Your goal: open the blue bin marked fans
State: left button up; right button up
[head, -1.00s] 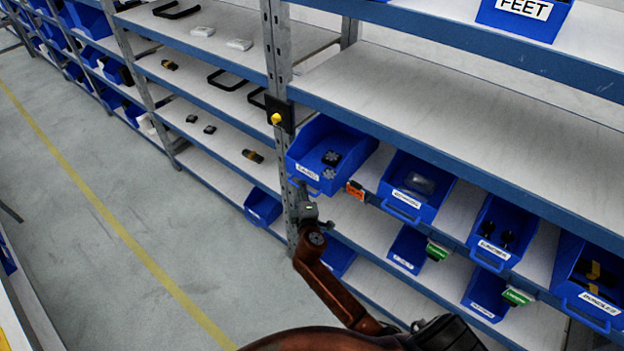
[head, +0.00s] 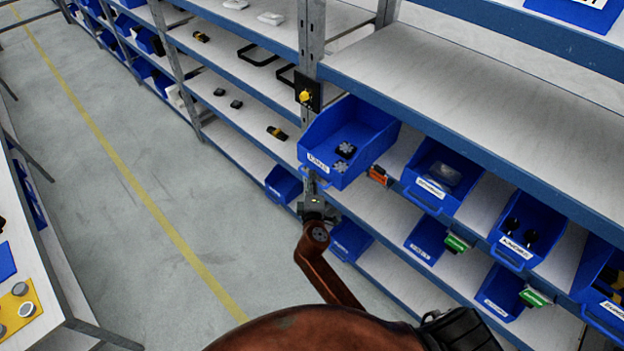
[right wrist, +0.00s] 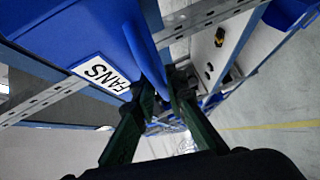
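The blue bin marked FANS (head: 318,140) juts out past the front of its shelf, below the yellow button on the post. Small dark and grey parts (head: 345,151) lie in it. My right gripper (head: 315,190) is at the bin's front, just below the label. In the right wrist view its two green fingers (right wrist: 162,84) close on either side of the bin's blue handle (right wrist: 147,50). The exact contact is partly hidden. My left gripper is out of view.
Other blue bins, such as one with a clear packet (head: 440,178), stand to the right on the same shelf. An orange tag (head: 378,175) sits beside the bin. A metal post with a yellow button (head: 305,96) is close by. The aisle floor (head: 130,240) at left is clear.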

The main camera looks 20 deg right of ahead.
jog(key=shift+o, duration=1.3)
jog(key=v, duration=1.2)
jog(key=shift+f, duration=0.15)
notch_tip(320, 180, down, 22)
jog(key=s+a+g+y, duration=0.1)
jog(key=g+y, duration=0.2)
jog(key=s+d+f+m+g+y, duration=0.1)
jog(key=s+f, duration=0.3)
jog(key=f, duration=0.3)
jog(key=s+f+g+b, duration=0.1)
jog(key=s+f+g, duration=0.15)
jog(key=f, duration=0.45)
jog(key=s+d+f+m+g+y, duration=0.1)
jog(key=s+f, duration=0.3)
jog(key=f, duration=0.4)
jog(key=s+d+f+m+g, duration=0.2)
jog(key=s+f, duration=0.6)
jog(key=s, duration=0.1)
jog(key=s+d+f+m+g, duration=0.2)
jog(key=s+f, duration=0.5)
jog(key=s, duration=0.2)
jog(key=s+d+f+m+g, duration=0.1)
jog(key=s+f, duration=0.3)
jog(key=s, duration=0.6)
jog(key=s+d+f+m+g+b, duration=0.1)
jog(key=s+d+f+m, duration=0.2)
jog(key=s, duration=0.7)
jog(key=shift+s+d+f+m+y, duration=0.2)
jog(key=shift+d+f+m+y, duration=0.15)
jog(key=shift+d, duration=0.2)
